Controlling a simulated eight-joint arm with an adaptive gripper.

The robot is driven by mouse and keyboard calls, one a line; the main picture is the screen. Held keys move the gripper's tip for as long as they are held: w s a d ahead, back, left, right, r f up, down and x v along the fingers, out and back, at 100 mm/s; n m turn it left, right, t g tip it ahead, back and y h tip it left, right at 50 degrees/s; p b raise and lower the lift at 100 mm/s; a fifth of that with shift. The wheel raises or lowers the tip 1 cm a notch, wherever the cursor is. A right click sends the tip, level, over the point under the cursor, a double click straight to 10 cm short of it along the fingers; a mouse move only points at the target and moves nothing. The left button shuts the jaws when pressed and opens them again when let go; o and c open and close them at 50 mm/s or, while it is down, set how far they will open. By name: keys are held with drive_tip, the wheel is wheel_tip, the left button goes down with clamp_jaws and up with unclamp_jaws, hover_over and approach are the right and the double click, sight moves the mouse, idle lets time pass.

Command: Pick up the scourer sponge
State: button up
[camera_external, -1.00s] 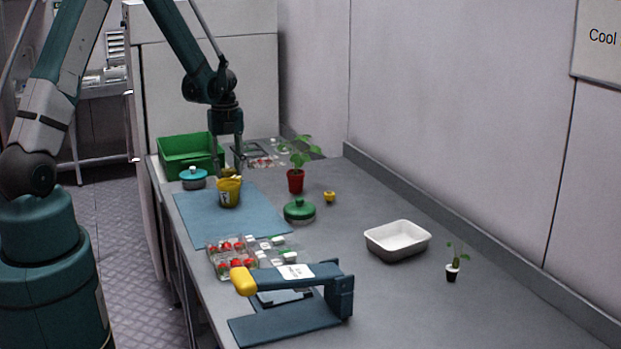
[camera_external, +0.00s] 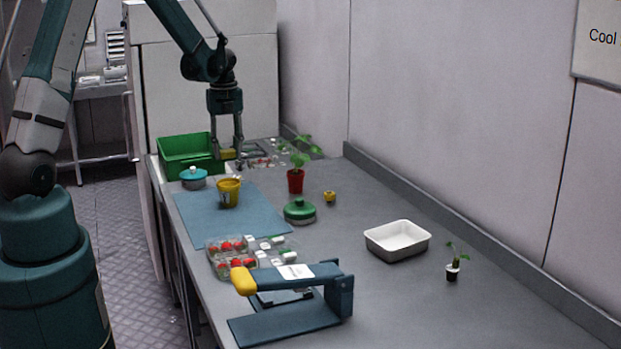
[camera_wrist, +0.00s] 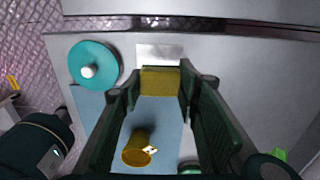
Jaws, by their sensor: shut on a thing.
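The scourer sponge is a small yellow block. In the external view the sponge (camera_external: 228,154) is between the fingers of my gripper (camera_external: 229,158), above the far end of the blue mat (camera_external: 240,218). In the wrist view the sponge (camera_wrist: 160,81) sits between the fingertips of my gripper (camera_wrist: 159,86), with a finger on each side of it. My gripper is shut on it and holds it above the table. The sides of the sponge against the fingers are hidden.
A yellow cup (camera_external: 228,193) stands on the mat below my gripper. A teal lidded pot (camera_external: 193,178) and a green crate (camera_external: 184,150) are to the left. A red-potted plant (camera_external: 296,181) and green lidded dish (camera_external: 299,211) are to the right.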

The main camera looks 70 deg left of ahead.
sight(228, 150)
drive_tip(key=shift+r, duration=1.65)
drive_tip(key=shift+w, duration=0.1)
